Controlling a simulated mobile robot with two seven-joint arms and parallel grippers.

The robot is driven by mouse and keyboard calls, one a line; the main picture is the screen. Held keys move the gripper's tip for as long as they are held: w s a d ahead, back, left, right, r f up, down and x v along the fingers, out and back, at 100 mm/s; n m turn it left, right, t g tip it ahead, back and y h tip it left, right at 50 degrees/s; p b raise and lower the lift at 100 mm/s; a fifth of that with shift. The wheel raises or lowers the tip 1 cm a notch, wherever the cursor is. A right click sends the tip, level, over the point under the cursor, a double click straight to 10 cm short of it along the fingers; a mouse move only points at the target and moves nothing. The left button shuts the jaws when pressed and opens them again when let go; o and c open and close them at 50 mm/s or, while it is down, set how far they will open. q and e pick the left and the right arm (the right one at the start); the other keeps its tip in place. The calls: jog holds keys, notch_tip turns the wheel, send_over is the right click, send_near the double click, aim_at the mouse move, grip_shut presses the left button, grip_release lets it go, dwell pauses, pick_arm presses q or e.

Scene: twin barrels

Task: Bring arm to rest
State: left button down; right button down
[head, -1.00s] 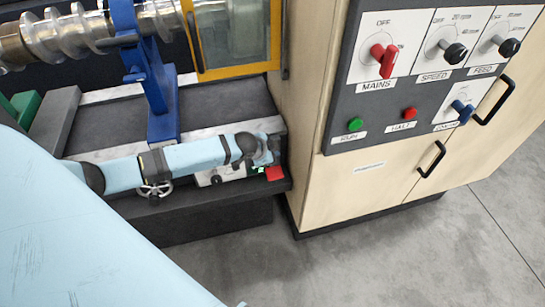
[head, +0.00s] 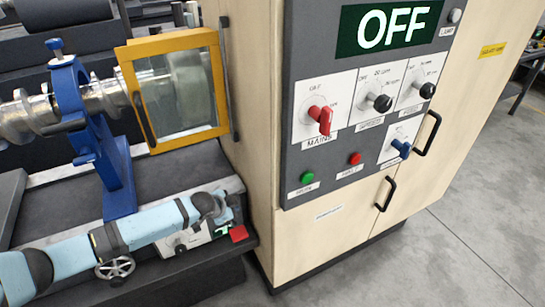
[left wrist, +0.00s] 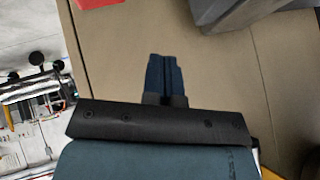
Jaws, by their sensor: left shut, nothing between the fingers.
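My left arm, pale blue with dark joints, comes in from the lower left in the head view and lies across the front of the machine bed. Its wrist end, with the left gripper (head: 222,213), is in front of the small white panel by the red block; the fingers are too small there to make out clearly. In the left wrist view the gripper (left wrist: 165,73) has its two dark blue fingers together with nothing between them, in front of a beige surface. My right gripper is in neither view.
A beige cabinet (head: 325,238) stands right of the machine, with an OFF display (head: 388,25), a red mains switch (head: 320,117) and black door handles. A yellow-framed guard (head: 172,85), blue bracket (head: 112,165) and metal screw shaft (head: 22,116) are behind my arm. Grey floor (head: 455,255) is clear at right.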

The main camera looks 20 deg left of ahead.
pick_arm(q)
jog(key=shift+s+d, duration=0.1)
jog(key=shift+d, duration=0.05)
jog(key=s+d+f+n+h+p, duration=0.1)
jog(key=s+d+f+n+h, duration=0.15)
jog(key=s+d, duration=1)
jog(key=s+d+r+n+t, duration=0.1)
jog(key=s+d+n, duration=0.1)
jog(key=s, duration=0.5)
jog(key=s+d+r+n+t+y+p, duration=0.1)
jog(key=s+d+r+n+t, duration=0.1)
jog(key=s, duration=0.5)
jog(key=shift+s, duration=0.15)
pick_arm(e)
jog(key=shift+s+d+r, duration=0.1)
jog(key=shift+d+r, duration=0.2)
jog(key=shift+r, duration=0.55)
pick_arm(q)
jog(key=shift+r, duration=0.1)
jog(key=shift+a, duration=0.2)
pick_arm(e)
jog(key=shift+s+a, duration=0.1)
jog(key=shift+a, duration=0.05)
